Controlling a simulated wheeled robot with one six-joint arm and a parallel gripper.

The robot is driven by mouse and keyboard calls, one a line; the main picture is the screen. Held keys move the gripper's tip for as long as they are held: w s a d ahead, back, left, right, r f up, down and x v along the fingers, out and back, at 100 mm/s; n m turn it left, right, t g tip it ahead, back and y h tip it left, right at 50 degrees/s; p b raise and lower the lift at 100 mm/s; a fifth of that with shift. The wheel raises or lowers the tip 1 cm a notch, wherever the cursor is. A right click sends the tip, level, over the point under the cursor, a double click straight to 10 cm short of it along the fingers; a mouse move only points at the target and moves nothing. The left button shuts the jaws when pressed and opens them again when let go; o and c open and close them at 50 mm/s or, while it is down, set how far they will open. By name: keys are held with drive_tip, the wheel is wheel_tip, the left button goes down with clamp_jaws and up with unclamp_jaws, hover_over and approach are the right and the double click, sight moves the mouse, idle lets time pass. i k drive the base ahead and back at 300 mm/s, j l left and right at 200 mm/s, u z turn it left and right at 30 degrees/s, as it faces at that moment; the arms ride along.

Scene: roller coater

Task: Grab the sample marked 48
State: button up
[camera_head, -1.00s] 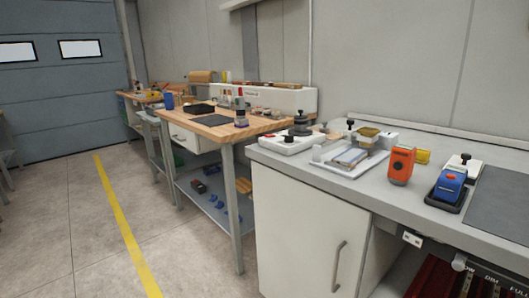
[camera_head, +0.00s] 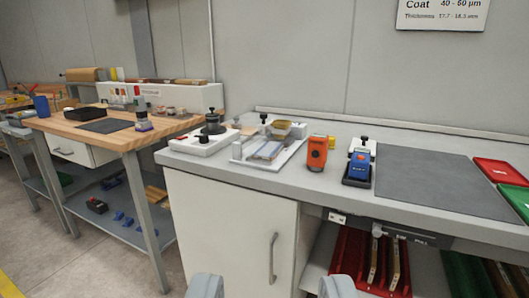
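I cannot make out a sample marked 48; no such number is readable in view. Several thin brownish pieces stand in a red rack (camera_head: 352,268) on the shelf under the counter at the lower right, and a few more stand in a green rack (camera_head: 462,275) beside it. Any marks on them are too small to read. My gripper (camera_head: 271,286) shows at the bottom edge as two grey fingertips set wide apart, open with nothing between them. It is in front of the white cabinet door, left of the red rack.
The grey counter (camera_head: 215,168) holds a white device (camera_head: 190,143), an orange device (camera_head: 317,152), a blue device (camera_head: 360,160), a dark mat (camera_head: 430,178), and red (camera_head: 500,170) and green (camera_head: 515,200) trays. A wooden workbench (camera_head: 130,138) stands left. A wall sign (camera_head: 443,14) gives coat and thickness ranges.

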sight(270, 150)
drive_tip(key=i+l+u, duration=0.1)
drive_tip(key=i+l, duration=0.15)
drive_tip(key=i+l+u, duration=0.25)
drive_tip(key=i+l, duration=0.25)
drive_tip(key=l, duration=0.2)
drive_tip(key=i+l+u, duration=0.1)
drive_tip(key=l, duration=0.25)
drive_tip(key=i+l+u, duration=0.1)
drive_tip(key=i+l, duration=0.2)
drive_tip(key=i+l+u, duration=0.15)
drive_tip(key=l, duration=0.35)
drive_tip(key=i, duration=0.05)
